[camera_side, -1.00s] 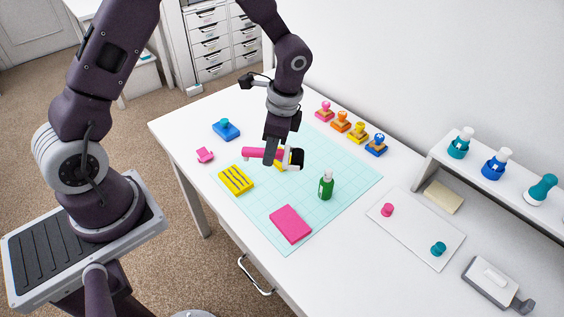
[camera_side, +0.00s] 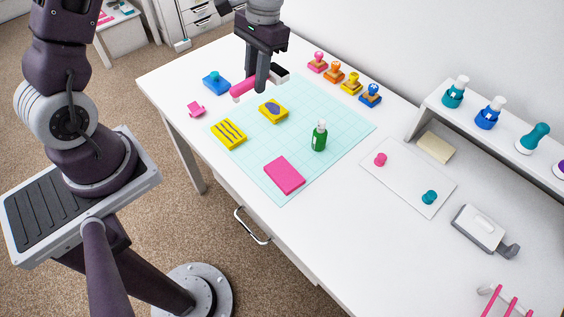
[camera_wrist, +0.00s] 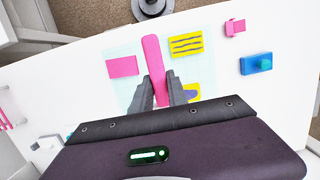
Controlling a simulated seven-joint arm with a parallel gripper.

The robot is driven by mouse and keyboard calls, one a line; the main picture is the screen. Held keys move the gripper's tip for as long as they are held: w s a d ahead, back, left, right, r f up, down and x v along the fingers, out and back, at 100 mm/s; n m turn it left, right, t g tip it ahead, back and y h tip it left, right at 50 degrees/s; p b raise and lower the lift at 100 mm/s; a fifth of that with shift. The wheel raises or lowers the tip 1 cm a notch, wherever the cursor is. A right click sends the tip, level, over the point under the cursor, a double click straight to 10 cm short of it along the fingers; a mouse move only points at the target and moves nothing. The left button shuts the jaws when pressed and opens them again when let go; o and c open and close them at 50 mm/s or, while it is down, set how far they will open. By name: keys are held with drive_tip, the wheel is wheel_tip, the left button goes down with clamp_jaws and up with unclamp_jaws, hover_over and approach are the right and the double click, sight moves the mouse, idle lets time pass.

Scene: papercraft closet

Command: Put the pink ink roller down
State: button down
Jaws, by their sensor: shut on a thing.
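My gripper (camera_side: 262,80) is shut on the handle of the pink ink roller (camera_side: 243,87), at the far left part of the table in the side view. The roller's dark and white head (camera_side: 279,73) shows to the right of the fingers. In the wrist view the pink handle (camera_wrist: 152,52) sticks out between my two dark fingers (camera_wrist: 160,90). The roller appears raised above the table; its exact height is hard to tell. A small pink piece (camera_side: 196,109) lies on the bare table to the left of the roller.
A blue block (camera_side: 216,83) is close left of the roller. Several stamps (camera_side: 335,76) line the back.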

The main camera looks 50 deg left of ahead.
drive_tip(key=w+d+f, duration=0.1)
drive_tip(key=d+f, duration=0.1)
drive_tip(key=d, duration=0.5)
drive_tip(key=w+d+f, duration=0.1)
drive_tip(key=d+f, duration=0.1)
drive_tip(key=d, duration=0.5)
hover_over(337, 230)
drive_tip(key=w+x, duration=0.1)
drive_tip(key=x, duration=0.3)
drive_tip(key=f, duration=1)
drive_tip(key=shift+w+d+f, duration=0.1)
drive_tip(key=shift+w+f, duration=0.15)
drive_tip(key=shift+f, duration=0.1)
drive_tip(key=c, duration=1.3)
unclamp_jaws()
drive_tip(key=shift+f, duration=0.1)
